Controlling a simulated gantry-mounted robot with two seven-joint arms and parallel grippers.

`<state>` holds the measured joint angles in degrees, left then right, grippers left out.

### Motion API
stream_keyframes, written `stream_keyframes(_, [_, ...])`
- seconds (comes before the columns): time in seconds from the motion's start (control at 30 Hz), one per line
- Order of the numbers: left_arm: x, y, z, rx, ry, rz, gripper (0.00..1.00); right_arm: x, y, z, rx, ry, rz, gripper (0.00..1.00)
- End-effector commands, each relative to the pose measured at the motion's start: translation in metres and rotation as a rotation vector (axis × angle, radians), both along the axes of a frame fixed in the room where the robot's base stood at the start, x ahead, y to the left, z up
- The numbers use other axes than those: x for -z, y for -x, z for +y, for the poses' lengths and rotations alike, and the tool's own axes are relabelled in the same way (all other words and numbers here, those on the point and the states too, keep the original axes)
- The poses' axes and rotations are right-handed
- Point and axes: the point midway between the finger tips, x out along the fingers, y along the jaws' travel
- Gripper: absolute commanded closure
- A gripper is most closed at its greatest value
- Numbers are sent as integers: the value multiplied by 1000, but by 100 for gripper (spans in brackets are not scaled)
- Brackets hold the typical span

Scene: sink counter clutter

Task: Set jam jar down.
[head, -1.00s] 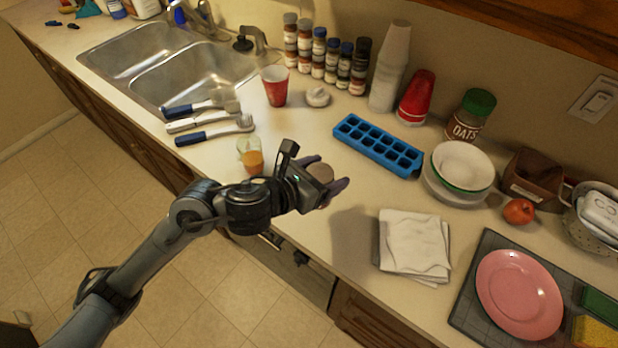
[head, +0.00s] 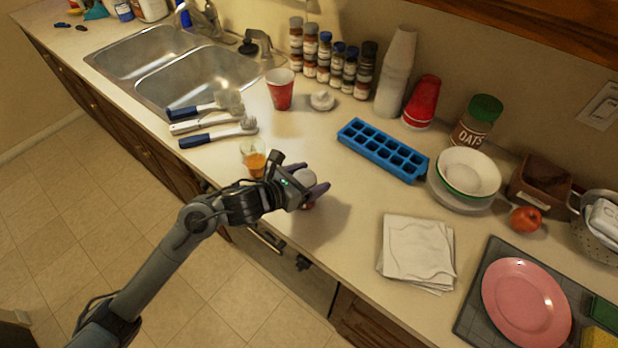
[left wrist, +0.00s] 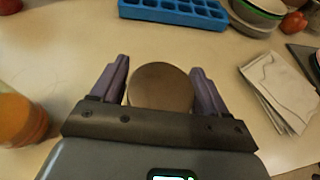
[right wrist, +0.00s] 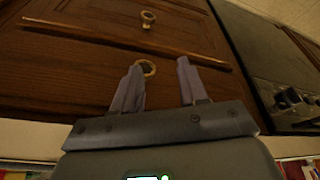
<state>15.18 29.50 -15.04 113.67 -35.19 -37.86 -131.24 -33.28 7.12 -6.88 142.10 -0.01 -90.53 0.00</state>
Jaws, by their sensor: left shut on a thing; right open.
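The jam jar shows mainly as a round, pale brown lid (left wrist: 160,86) between the fingers in the left wrist view. My left gripper (head: 312,192) is shut on the jar, over the front part of the counter. Its two purple fingers also show in the left wrist view (left wrist: 160,80), one on each side of the lid. I cannot tell whether the jar's base touches the counter. My right gripper (right wrist: 160,85) is open and empty, facing wooden drawers.
A glass of orange drink (head: 256,165) stands close to the left of my left gripper. A blue ice tray (head: 383,150) lies behind, and folded white cloths (head: 417,252) lie to the right. Counter between jar and cloths is bare. Wooden drawers (right wrist: 90,60) stand before my right gripper.

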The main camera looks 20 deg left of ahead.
Motion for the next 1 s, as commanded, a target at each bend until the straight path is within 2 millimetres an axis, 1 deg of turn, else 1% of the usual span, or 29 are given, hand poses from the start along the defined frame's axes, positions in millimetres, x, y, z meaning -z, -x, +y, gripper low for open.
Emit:
stream_keyframes(0.23, [-2,-1,0,-1,1,-4,71,0,0,1,4,-5,0,57])
stream_keyframes(0.4, [3,0,0,0,1,-4,71,5,0,2,5,-7,0,57])
stream_keyframes(0.43, [2,0,0,0,0,-1,21,4,0,2,5,-8,0,57])
stream_keyframes(0.57, [2,0,0,0,0,-1,1,3,0,2,6,-8,0,57])
stream_keyframes(0.8, [2,0,0,0,0,-1,0,3,0,2,5,-7,0,57])
stream_keyframes(0.93, [-3,0,0,0,0,-1,0,-3,0,1,4,-5,0,57])
stream_keyframes(1.0, [-4,6,4,1,-3,-3,0,-1,0,1,3,-4,-1,57])
